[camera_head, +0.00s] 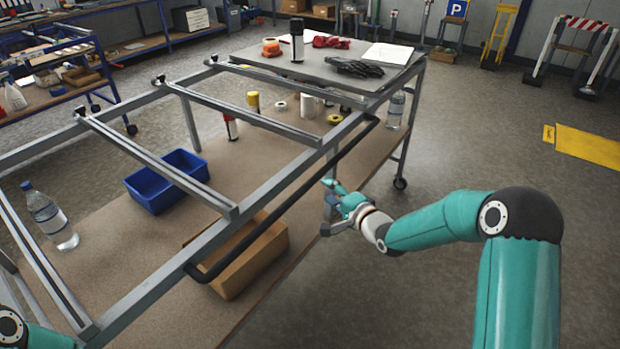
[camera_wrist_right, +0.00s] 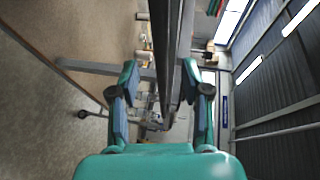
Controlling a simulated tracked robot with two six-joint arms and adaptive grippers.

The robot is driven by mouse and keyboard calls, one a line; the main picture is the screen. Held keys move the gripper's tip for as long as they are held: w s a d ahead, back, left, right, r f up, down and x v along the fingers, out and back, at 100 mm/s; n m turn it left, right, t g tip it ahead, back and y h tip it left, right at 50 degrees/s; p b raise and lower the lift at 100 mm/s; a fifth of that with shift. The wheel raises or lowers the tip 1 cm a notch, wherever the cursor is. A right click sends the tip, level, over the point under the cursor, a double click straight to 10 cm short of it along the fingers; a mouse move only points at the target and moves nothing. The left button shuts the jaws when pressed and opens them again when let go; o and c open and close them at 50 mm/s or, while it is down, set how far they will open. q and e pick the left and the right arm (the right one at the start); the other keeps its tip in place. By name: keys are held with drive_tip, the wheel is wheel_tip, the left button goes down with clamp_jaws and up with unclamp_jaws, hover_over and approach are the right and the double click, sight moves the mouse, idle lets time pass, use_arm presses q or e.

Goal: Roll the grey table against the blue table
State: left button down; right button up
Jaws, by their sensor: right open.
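The grey table (camera_head: 235,210) fills the left and middle of the head view. It has a grey metal frame, a brown lower shelf, a grey top plate at its far end and caster wheels. A black handle bar (camera_head: 285,200) runs along its right side. The blue table (camera_head: 85,77), with a blue frame and wheels, stands beyond it at the left. My right gripper (camera_head: 335,207) is open beside the handle bar. In the right wrist view, the dark bar (camera_wrist_right: 173,85) passes between its open fingers (camera_wrist_right: 160,95). My left gripper is out of view.
On the grey table are a blue bin (camera_head: 167,180), a cardboard box (camera_head: 245,262), a water bottle (camera_head: 50,217), black gloves (camera_head: 355,68) and other items. A yellow plate (camera_head: 588,148) lies on the floor at the right.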

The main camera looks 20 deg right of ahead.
sight(314, 180)
drive_tip(key=p+x, duration=0.1)
drive_tip(key=x, duration=0.7)
drive_tip(key=shift+f, duration=0.1)
drive_tip(key=shift+c, duration=0.3)
clamp_jaws()
